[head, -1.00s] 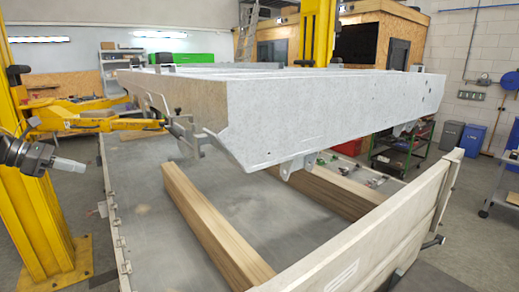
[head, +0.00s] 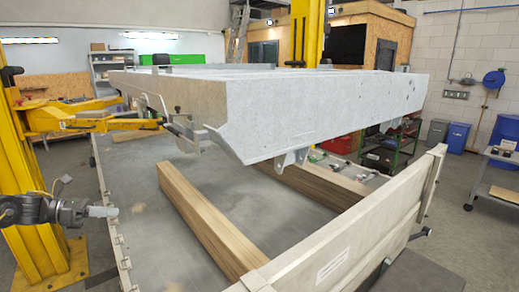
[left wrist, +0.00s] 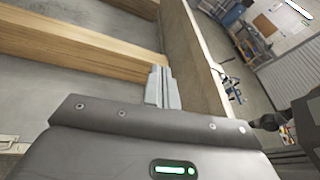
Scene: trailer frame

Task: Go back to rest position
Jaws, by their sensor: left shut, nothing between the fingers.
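My left gripper (head: 104,211) is at the lower left of the head view, beside the left edge of the trailer bed. Its grey fingers point right. In the left wrist view the fingers (left wrist: 162,88) are together with nothing between them, and wooden beams show beyond them. The grey trailer frame (head: 270,105) is raised on the yellow lift arm (head: 85,118) above the bed (head: 150,195). My right gripper is in neither view.
Two wooden beams (head: 205,220) (head: 318,188) lie on the bed under the frame. A pale side board (head: 350,240) closes the bed's near right side. A yellow post (head: 30,190) stands at the left.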

